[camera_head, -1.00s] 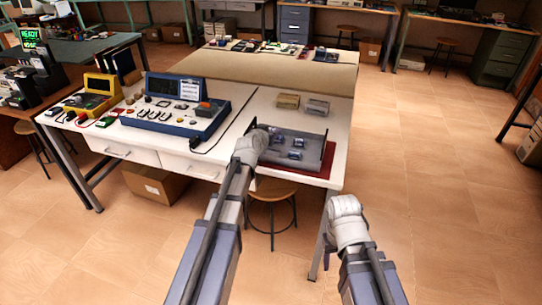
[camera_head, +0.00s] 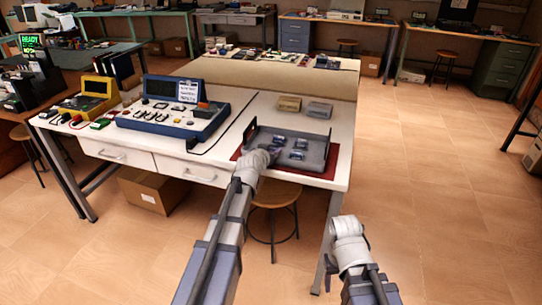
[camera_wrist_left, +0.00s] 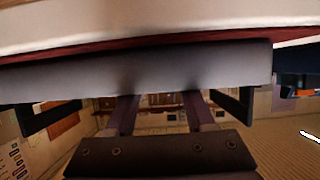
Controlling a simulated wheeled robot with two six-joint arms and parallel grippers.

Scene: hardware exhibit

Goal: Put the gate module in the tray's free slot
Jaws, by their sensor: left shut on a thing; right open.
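The grey tray (camera_head: 314,157) lies on the table's front right part, with several small blue-grey modules (camera_head: 299,144) in it. My left gripper (camera_head: 268,153) is at the tray's front left corner area. It is shut on a small dark bluish piece (camera_head: 271,149), which looks like the gate module and is mostly hidden. In the left wrist view the tray's grey front wall (camera_wrist_left: 150,70) hides my left fingertips and whatever they hold. The slot beneath cannot be made out. My right gripper (camera_head: 347,222) is low in front of the table, away from the tray, and open.
A dark red mat (camera_head: 313,177) lies under the tray. Two small boxes, one beige (camera_head: 289,103) and one grey (camera_head: 319,109), stand behind it. A blue console (camera_head: 165,120) stands to the left. A round stool (camera_head: 272,195) stands below the table's front edge.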

